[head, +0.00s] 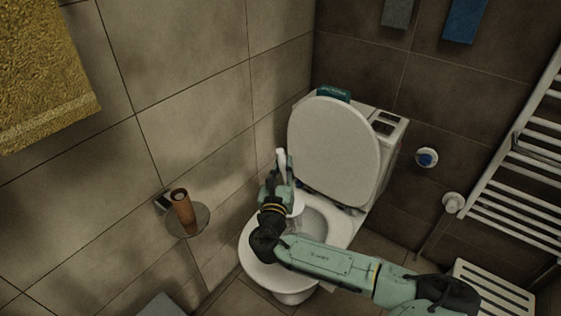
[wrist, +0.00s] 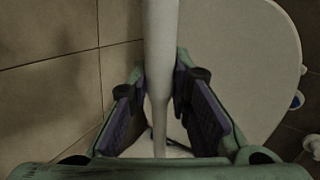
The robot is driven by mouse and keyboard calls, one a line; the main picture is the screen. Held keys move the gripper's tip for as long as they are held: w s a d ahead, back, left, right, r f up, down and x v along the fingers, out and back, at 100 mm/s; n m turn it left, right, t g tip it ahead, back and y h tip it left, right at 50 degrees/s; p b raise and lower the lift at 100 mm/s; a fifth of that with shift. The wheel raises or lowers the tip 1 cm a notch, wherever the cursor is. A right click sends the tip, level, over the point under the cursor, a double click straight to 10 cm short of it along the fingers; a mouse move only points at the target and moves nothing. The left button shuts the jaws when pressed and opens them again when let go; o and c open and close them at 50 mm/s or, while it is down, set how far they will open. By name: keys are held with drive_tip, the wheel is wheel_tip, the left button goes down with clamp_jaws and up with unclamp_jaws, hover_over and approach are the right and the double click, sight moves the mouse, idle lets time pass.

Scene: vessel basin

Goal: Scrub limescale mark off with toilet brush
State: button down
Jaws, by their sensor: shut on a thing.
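The white toilet (head: 255,262) stands in the corner with its lid (head: 335,140) raised. My gripper (head: 279,182) is over the bowl, shut on the white handle of the toilet brush (head: 281,157). The handle rises above the fingers in the head view. In the wrist view the handle (wrist: 161,60) runs upright between the two finger pads of my gripper (wrist: 163,95). A white round part shows just below the gripper at the bowl; the brush head itself is hidden. I cannot make out the limescale mark.
A round wall shelf (head: 200,222) with a brown cylinder (head: 182,206) is on the left wall. A yellow towel (head: 40,75) hangs at upper left. A white towel radiator (head: 515,160) and a slatted white stool (head: 490,290) are at right.

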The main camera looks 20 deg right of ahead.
wheel_tip(320, 180, down, 24)
drive_tip(key=b, duration=1.8)
drive_tip(key=shift+f, duration=0.25)
drive_tip(key=shift+f+b, duration=0.9)
drive_tip(key=shift+f, duration=0.2)
drive_tip(key=shift+d, duration=0.1)
